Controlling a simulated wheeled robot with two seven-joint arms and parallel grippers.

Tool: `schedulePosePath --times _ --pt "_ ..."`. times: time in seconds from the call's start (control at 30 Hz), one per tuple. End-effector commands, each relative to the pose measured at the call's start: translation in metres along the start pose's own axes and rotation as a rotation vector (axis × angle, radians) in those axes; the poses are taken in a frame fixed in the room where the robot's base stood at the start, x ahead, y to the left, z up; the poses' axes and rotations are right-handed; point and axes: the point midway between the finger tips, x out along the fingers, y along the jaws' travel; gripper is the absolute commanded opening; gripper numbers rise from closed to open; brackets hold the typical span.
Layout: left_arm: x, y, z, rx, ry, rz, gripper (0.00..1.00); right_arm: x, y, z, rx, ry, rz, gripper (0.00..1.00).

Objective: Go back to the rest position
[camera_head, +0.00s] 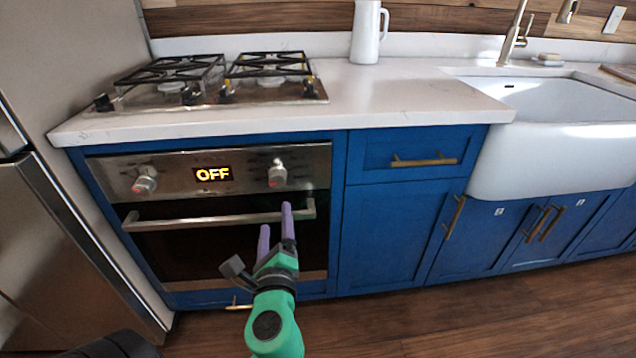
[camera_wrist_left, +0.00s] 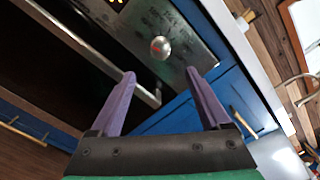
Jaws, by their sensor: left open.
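My left gripper (camera_head: 275,222) is green with two purple fingers and is in front of the oven (camera_head: 230,258) in the head view. Its fingers are apart with nothing between them. In the left wrist view the open fingers (camera_wrist_left: 160,82) point toward the oven's control panel, with a round knob (camera_wrist_left: 160,47) beyond them. The oven door is shut, and its display (camera_head: 213,174) reads OFF. The oven handle (camera_head: 175,222) lies behind the fingers in the head view; I cannot tell the exact gap. My right gripper is not in view.
A gas stove (camera_head: 215,80) sits on the white counter (camera_head: 400,100), with a white pitcher (camera_head: 367,32) behind. Blue cabinets (camera_head: 395,220) and a white sink (camera_head: 560,150) are to the right. A steel fridge (camera_head: 60,250) stands at left. Wood floor (camera_head: 480,310) is clear at front right.

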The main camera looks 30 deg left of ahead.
Motion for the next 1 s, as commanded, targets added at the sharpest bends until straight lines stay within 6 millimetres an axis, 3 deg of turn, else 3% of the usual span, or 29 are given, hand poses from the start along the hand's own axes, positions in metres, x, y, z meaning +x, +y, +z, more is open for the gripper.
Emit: schedulePosePath --times 0.17,0.27,0.37,0.43,0.6,0.8,1.0 --pt "0.001 0.001 -0.002 -0.003 0.004 0.003 0.8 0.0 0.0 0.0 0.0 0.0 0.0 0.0" --pt "0.005 0.019 -0.02 -0.055 0.055 0.05 0.8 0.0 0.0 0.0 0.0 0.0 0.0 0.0" --pt "0.012 0.068 -0.068 -0.196 0.17 0.19 0.8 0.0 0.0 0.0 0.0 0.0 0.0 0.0" --pt "0.009 0.117 -0.111 -0.337 0.257 0.344 0.8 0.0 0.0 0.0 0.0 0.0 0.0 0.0" --pt "-0.028 0.235 -0.199 -0.683 0.348 0.784 0.8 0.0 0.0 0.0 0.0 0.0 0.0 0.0" --pt "-0.096 0.332 -0.255 -0.985 0.256 1.233 0.8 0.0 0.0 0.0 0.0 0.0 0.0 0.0" --pt "-0.172 0.401 -0.284 -1.223 0.017 1.624 0.8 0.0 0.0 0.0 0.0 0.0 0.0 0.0"
